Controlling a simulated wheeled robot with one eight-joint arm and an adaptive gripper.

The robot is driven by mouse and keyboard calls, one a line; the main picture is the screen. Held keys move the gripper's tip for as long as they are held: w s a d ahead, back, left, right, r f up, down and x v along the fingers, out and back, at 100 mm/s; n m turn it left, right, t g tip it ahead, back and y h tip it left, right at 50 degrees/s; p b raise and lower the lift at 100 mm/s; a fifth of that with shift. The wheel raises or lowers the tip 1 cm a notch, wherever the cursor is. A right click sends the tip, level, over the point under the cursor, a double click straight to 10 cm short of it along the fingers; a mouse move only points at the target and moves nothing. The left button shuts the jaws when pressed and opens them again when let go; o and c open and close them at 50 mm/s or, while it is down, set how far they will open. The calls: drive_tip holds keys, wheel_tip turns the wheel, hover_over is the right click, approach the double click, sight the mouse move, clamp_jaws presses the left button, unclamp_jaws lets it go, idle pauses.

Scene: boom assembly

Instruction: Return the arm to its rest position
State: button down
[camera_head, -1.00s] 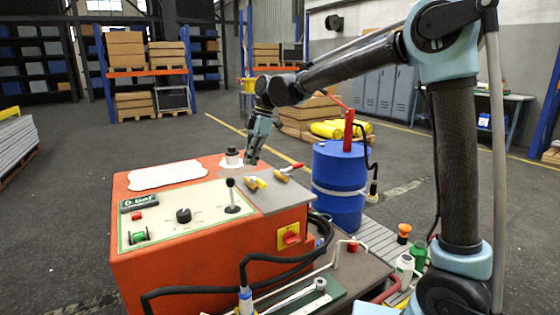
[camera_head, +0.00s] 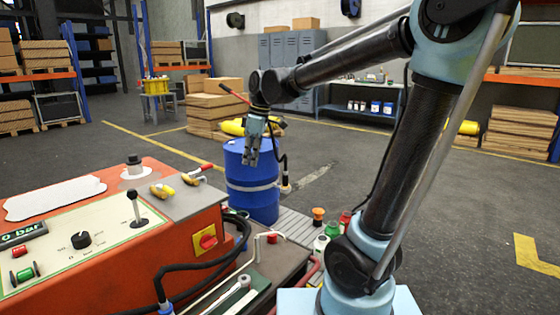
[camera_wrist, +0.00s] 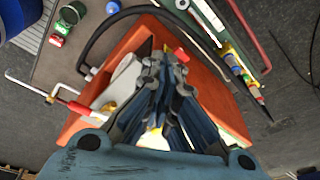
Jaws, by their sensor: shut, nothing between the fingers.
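My gripper (camera_head: 258,158) hangs at the end of my arm, pointing down, in front of the blue drum (camera_head: 252,192) in the head view. Its fingers are shut and empty. In the wrist view my gripper (camera_wrist: 165,65) shows close up with its fingers together. The orange box also shows behind the fingers in the wrist view (camera_wrist: 85,125).
A bench (camera_head: 285,262) beside the box holds a white bent rod, a wrench and black hoses (camera_head: 200,270). Small bottles (camera_head: 320,243) and an orange-capped item (camera_head: 318,216) stand right of it. Cardboard boxes (camera_head: 212,105) are behind the drum. Open floor (camera_head: 475,205) lies at the right.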

drive_tip(key=s+d+f+m, duration=0.5)
drive_tip(key=d, duration=0.4)
drive_tip(key=s+d+f+m+t+h, duration=0.1)
drive_tip(key=s+d+f+m, duration=0.4)
drive_tip(key=d, duration=0.5)
drive_tip(key=s+d+f+m+t+h, duration=0.1)
drive_tip(key=s+d+f+m, duration=0.5)
drive_tip(key=d, duration=0.4)
drive_tip(key=shift+s+f, duration=0.25)
drive_tip(key=shift+f, duration=0.2)
drive_tip(key=shift+a, duration=0.1)
